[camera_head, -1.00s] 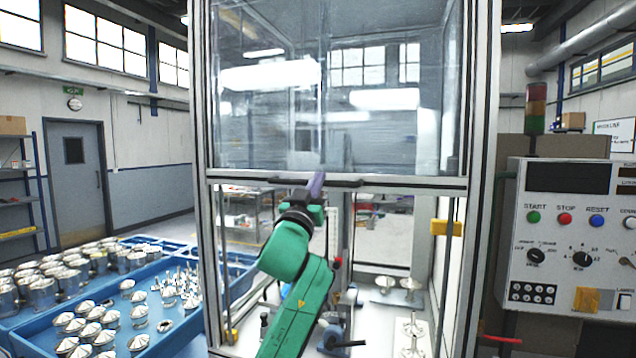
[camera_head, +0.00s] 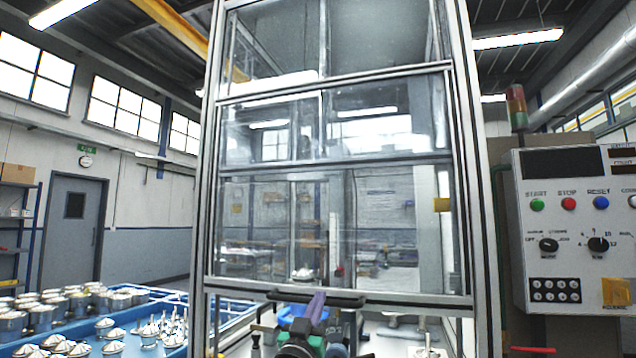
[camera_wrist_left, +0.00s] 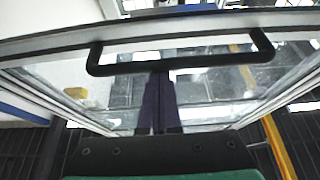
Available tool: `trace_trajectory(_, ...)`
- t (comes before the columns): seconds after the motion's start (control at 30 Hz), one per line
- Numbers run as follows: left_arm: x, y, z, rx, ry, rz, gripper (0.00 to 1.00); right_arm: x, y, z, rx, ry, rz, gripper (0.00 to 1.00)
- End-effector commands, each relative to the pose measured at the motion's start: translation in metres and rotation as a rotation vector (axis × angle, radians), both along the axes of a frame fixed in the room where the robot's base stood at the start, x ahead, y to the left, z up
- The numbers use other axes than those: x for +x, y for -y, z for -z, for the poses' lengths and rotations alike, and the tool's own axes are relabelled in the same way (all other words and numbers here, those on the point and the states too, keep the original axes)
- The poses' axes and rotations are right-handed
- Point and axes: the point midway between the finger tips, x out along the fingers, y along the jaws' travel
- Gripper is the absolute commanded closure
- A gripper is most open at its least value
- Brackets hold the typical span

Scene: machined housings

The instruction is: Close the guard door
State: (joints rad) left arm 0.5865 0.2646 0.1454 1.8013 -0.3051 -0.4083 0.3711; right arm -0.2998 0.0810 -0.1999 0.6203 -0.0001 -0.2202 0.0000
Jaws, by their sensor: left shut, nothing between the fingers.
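The guard door (camera_head: 390,225) is a clear panel in a metal frame on the machine's front. Its lower rail is low in the head view, with an open gap beneath it. A dark bar handle (camera_head: 345,301) runs along that rail and also crosses the left wrist view (camera_wrist_left: 200,63). My left gripper (camera_head: 317,300) has purple fingers, shut and empty, at the handle. In the left wrist view the fingers (camera_wrist_left: 160,78) reach up to the bar and seem to touch it; exact contact is unclear. My right gripper is not in view.
A control panel (camera_head: 575,235) with buttons and dials stands right of the machine. Blue trays (camera_head: 165,345) of metal parts lie at lower left. A yellow block (camera_head: 442,205) is on the machine's right side. A signal tower (camera_head: 516,107) stands behind the panel.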

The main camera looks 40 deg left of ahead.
Motion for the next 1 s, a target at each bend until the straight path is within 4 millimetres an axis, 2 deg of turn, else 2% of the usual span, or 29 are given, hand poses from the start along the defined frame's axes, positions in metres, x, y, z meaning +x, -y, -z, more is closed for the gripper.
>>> trace_trajectory(0.03,0.002,-0.001,0.037,-0.007,-0.011,0.0,1.0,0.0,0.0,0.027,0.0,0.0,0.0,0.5)
trace_trajectory(0.1,0.002,-0.001,0.062,-0.008,-0.012,0.001,1.0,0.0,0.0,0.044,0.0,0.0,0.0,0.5)
trace_trajectory(0.2,0.002,-0.001,0.092,-0.007,-0.011,0.0,1.0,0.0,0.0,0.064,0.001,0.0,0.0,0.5)
trace_trajectory(0.43,0.002,-0.001,0.145,-0.005,-0.009,0.001,1.0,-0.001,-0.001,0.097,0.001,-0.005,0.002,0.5)
trace_trajectory(0.47,0.002,-0.001,0.151,-0.005,-0.009,0.001,1.0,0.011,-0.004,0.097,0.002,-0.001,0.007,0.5)
trace_trajectory(0.5,0.002,-0.001,0.16,-0.005,-0.008,0.0,1.0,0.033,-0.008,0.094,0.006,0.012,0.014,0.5)
trace_trajectory(0.7,0.002,-0.001,0.198,-0.003,-0.007,0.0,1.0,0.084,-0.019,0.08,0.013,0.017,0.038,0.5)
trace_trajectory(0.83,0.002,-0.001,0.216,-0.004,-0.006,0.001,1.0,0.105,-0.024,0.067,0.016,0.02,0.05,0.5)
trace_trajectory(1.0,0.002,-0.001,0.227,-0.003,-0.005,0.0,1.0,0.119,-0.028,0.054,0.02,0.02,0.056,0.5)
